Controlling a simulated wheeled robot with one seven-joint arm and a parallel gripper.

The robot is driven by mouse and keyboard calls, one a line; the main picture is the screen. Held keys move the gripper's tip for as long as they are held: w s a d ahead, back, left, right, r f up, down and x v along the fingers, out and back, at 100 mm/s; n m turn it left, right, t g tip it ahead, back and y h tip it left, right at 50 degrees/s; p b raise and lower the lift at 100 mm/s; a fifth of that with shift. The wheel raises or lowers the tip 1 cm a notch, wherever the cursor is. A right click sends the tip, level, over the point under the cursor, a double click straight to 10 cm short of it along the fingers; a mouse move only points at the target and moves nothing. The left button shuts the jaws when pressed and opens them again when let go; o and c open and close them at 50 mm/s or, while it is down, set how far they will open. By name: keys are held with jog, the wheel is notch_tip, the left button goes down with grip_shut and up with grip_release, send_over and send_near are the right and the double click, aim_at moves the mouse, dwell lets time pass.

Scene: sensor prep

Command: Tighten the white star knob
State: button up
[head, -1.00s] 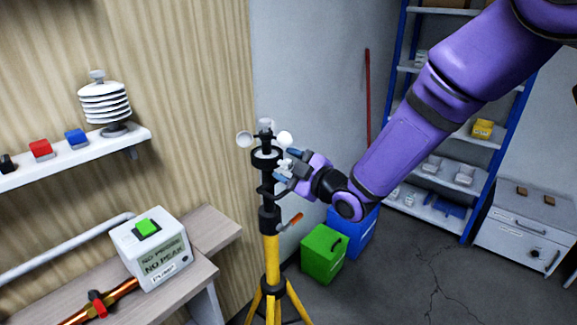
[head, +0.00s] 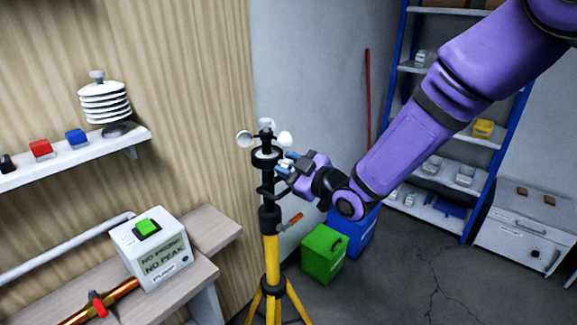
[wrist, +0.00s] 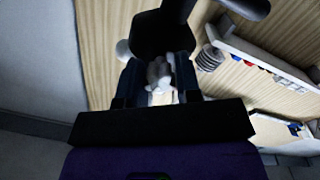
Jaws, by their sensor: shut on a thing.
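The white star knob (wrist: 159,73) sits between the blue fingers of my gripper (wrist: 159,80) in the wrist view, and the fingers are shut on it. In the head view my gripper (head: 284,165) reaches from the right to the side of the black mast head (head: 266,160), just below the white cups. Only a little white of the knob shows there, as the fingers cover most of it. The mast stands upright on a yellow tripod (head: 271,258).
A bench with a pump box (head: 158,255) and a wall shelf (head: 85,155) are at the left. Green (head: 323,255) and blue bins (head: 357,237) stand behind the tripod. The floor at the right is clear.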

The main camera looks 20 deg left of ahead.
jog(key=m, duration=1)
jog(key=shift+m+g, duration=0.3)
jog(key=m, duration=0.5)
jog(key=shift+m+g, duration=0.4)
jog(key=shift+m, duration=1.8)
jog(key=o, duration=0.9)
jog(key=shift+d, duration=0.1)
